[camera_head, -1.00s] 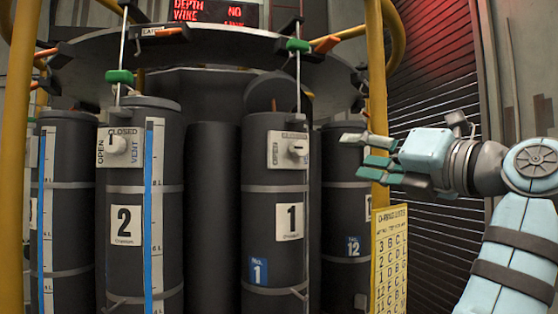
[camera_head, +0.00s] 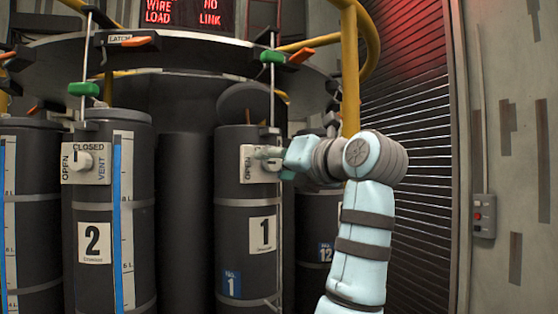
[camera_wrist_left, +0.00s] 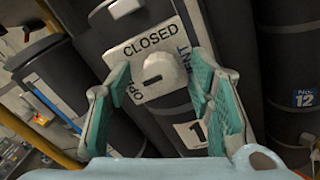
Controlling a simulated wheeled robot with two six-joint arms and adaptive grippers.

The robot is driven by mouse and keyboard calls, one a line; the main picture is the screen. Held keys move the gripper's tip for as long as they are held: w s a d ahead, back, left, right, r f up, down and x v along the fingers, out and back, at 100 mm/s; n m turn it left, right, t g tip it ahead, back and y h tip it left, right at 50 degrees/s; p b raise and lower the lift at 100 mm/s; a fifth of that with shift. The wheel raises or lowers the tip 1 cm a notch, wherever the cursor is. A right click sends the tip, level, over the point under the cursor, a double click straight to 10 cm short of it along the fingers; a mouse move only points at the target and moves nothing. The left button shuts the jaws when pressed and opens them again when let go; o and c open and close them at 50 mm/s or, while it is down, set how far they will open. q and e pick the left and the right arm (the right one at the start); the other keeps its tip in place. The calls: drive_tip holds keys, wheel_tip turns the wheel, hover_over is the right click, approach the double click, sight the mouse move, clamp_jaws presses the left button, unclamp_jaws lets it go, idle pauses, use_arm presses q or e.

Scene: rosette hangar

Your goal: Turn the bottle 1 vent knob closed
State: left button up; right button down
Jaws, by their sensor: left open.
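The bottle 1 vent knob (camera_wrist_left: 157,75) is a pale knob on a white plate (camera_wrist_left: 130,61) marked CLOSED at the top, OPEN at the left and VENT at the right. Its dark mark lies across, roughly level in the wrist view. Bottle 1 (camera_head: 230,200) is a dark cylinder with a "1" label. My left gripper (camera_wrist_left: 158,68) is open, with one teal finger on either side of the knob; I cannot tell if they touch it. My right gripper is not in view.
Bottle 2 (camera_head: 140,230) stands to the left with its own vent knob (camera_head: 85,160). Bottle 12 (camera_head: 312,225) is behind my arm. Green-handled rods (camera_head: 273,57) and a round dark rack (camera_head: 190,50) are above. A yellow rail (camera_head: 351,70) stands close behind the arm.

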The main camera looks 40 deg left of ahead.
use_arm(q)
drive_tip(key=shift+d, duration=0.1)
clamp_jaws()
drive_tip(key=shift+m, duration=0.4)
drive_tip(key=m+p, duration=0.1)
drive_tip(key=m, duration=0.2)
drive_tip(key=shift+m, duration=0.4)
drive_tip(key=m+p, duration=0.1)
drive_tip(key=m, duration=0.3)
drive_tip(key=shift+m+p, duration=0.3)
drive_tip(key=shift+p, duration=0.05)
drive_tip(key=m+p, duration=0.1)
drive_tip(key=m, duration=0.3)
drive_tip(key=shift+f+m+p, duration=0.1)
drive_tip(key=shift+m+p, duration=0.2)
drive_tip(key=shift+m, duration=2.1)
